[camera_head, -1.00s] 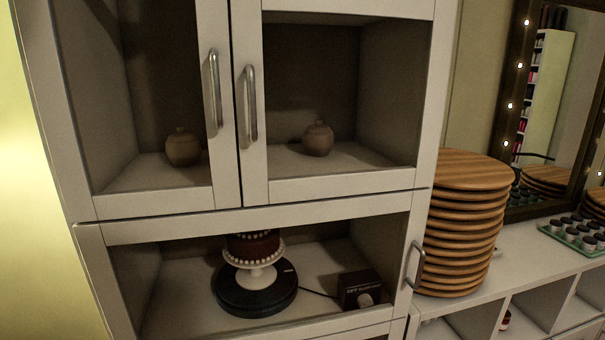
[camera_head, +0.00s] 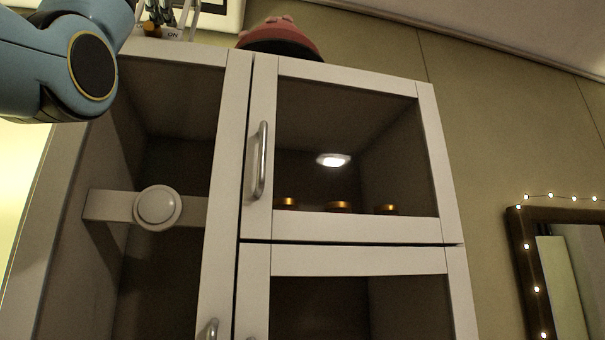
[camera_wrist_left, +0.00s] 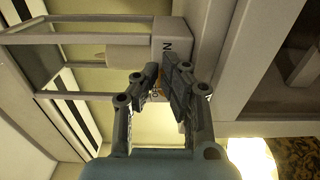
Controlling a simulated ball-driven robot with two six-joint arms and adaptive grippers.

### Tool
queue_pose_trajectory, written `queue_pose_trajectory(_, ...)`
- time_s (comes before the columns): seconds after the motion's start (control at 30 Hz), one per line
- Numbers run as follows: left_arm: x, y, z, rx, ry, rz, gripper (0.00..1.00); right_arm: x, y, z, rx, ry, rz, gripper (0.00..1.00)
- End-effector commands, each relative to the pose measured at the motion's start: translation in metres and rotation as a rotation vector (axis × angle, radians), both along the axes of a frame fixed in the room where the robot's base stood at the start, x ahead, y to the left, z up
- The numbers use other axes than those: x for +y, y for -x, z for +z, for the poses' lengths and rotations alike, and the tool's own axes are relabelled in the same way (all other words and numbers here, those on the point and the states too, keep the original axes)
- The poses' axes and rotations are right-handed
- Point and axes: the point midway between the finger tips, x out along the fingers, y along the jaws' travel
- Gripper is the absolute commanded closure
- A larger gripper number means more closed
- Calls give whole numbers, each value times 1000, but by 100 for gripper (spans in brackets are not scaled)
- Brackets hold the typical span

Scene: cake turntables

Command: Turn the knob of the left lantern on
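A lantern (camera_head: 172,34) stands on top of the cabinet at the upper left, mostly cut off by the frame edge. Its pale base carries the word ON. In the left wrist view the lantern (camera_wrist_left: 173,33) shows sideways, with a pale frame and clear sides. My left gripper (camera_wrist_left: 159,62) is at the marked face of its base, fingertips close together with a narrow gap. An orange mark shows between the fingers. The knob is hidden by the fingers, so I cannot tell whether they grip it. My right gripper is not in view.
The cabinet (camera_head: 230,150) has glazed doors with metal handles. A dark red rounded object (camera_head: 279,40) sits on its top, right of the lantern. Several small gold-topped items, including one gold-topped item (camera_head: 338,206), stand behind the right door. A lit mirror (camera_head: 525,250) is at lower right.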

Motion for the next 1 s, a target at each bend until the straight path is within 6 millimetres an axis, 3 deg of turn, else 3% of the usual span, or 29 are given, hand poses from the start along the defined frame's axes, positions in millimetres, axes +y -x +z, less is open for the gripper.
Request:
queue_pose_trajectory(0.17,1,-5,0,-1,-1,0,100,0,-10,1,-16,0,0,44)
queue_pose_trajectory(1.0,7,-3,-3,-1,0,1,100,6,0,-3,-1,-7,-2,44)
